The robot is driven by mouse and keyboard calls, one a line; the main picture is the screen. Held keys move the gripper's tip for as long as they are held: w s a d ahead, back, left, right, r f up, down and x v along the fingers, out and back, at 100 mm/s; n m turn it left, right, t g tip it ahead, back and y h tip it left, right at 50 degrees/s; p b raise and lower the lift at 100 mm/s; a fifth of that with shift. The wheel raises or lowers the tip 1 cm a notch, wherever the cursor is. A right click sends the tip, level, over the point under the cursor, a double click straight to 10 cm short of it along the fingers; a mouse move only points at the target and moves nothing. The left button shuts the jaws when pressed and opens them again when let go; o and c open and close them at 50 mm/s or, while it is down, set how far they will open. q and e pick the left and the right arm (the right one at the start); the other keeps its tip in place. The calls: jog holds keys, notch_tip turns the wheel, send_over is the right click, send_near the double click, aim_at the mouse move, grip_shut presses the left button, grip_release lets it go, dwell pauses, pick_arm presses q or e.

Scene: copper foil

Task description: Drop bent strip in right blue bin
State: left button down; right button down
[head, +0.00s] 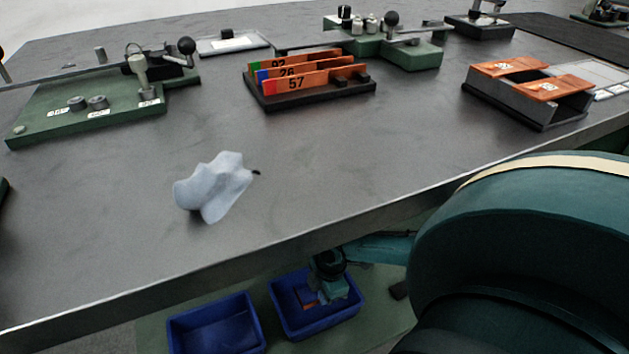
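The right blue bin (287,316) stands below the table's front edge. My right gripper (322,296) reaches down into it, fingers pointing at its floor. A small orange-copper piece (307,306), possibly the bent strip, shows in the bin beside the fingertips. I cannot tell whether the fingers touch or hold it, or whether they are open. The left blue bin (212,325) looks empty. My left gripper is out of view.
A crumpled pale cloth (213,186) lies on the grey table (330,165). A black rack (318,97) holds numbered orange strips. A grey holder (515,100) with copper pieces stands at the right, a green fixture (65,125) at the left. The table's front edge lies above the bins.

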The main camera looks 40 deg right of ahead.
notch_tip(320, 180, down, 4)
jog(key=shift+f+b, duration=0.15)
jog(key=shift+b, duration=0.7)
notch_tip(320, 180, down, 3)
jog(key=shift+r+b, duration=0.2)
jog(key=shift+b, duration=0.6)
jog(key=shift+f, duration=0.25)
jog(key=shift+r, duration=0.1)
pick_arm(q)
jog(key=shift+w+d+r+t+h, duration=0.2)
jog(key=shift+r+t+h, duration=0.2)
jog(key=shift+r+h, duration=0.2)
pick_arm(e)
jog(key=c, duration=2.1)
grip_release()
jog(key=shift+c, duration=0.2)
jog(key=o, duration=0.5)
jog(key=shift+c, duration=0.2)
